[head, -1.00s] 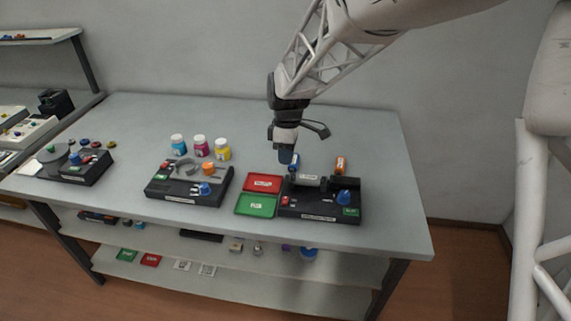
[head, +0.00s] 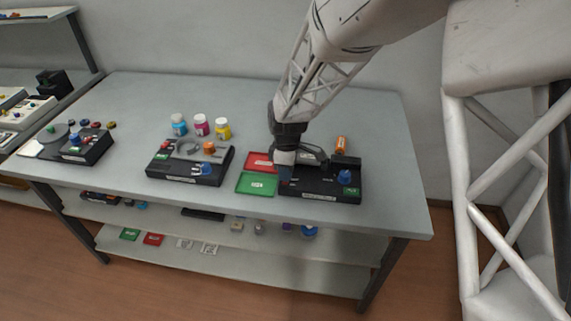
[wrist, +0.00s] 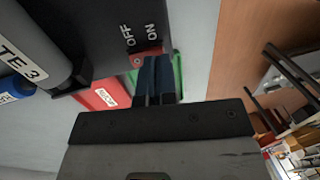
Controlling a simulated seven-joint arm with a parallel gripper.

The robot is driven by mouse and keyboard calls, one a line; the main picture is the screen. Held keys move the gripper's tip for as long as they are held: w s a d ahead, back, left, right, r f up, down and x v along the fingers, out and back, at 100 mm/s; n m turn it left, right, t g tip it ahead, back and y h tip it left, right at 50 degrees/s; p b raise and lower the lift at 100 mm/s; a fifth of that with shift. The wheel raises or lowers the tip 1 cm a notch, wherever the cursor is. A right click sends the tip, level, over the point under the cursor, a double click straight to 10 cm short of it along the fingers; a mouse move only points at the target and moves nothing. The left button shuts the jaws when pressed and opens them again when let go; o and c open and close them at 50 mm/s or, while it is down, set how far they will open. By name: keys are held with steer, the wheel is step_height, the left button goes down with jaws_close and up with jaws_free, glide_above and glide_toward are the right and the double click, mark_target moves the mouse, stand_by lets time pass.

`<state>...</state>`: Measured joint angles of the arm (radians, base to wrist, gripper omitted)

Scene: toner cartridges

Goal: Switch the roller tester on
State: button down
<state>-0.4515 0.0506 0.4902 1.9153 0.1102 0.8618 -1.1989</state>
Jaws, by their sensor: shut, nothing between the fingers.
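The roller tester (head: 325,190) is a black box at the front right of the table, with a blue knob (head: 344,177) on its right side. In the wrist view its dark top (wrist: 95,22) carries a red switch (wrist: 140,58) between my fingertips and the OFF and ON lettering. My gripper (head: 286,180) is shut and empty, pointing down over the tester's left front corner. In the wrist view its blue fingertips (wrist: 155,62) overlap the switch; I cannot tell whether they touch it. A grey roller marked "TE 3" (wrist: 28,48) lies on the tester. The head view hides the switch behind my gripper.
A red tray (head: 257,161) and a green tray (head: 257,184) lie just left of the tester. An orange cartridge (head: 341,144) stands behind it. Another black device (head: 188,172) and several bottles (head: 201,125) are further left.

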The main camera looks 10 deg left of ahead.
steer(key=shift+f, duration=0.3)
steer(key=shift+s+f, duration=0.1)
steer(key=shift+s+f+t, duration=0.1)
steer(key=shift+f+t, duration=0.05)
steer(key=shift+t, duration=0.25)
stand_by(0.4)
steer(key=shift+w, duration=0.85)
steer(key=shift+r, duration=0.25)
step_height(320, 180, up, 14)
steer(key=w, duration=0.2)
steer(key=shift+w+f, duration=0.2)
steer(key=shift+w, duration=0.1)
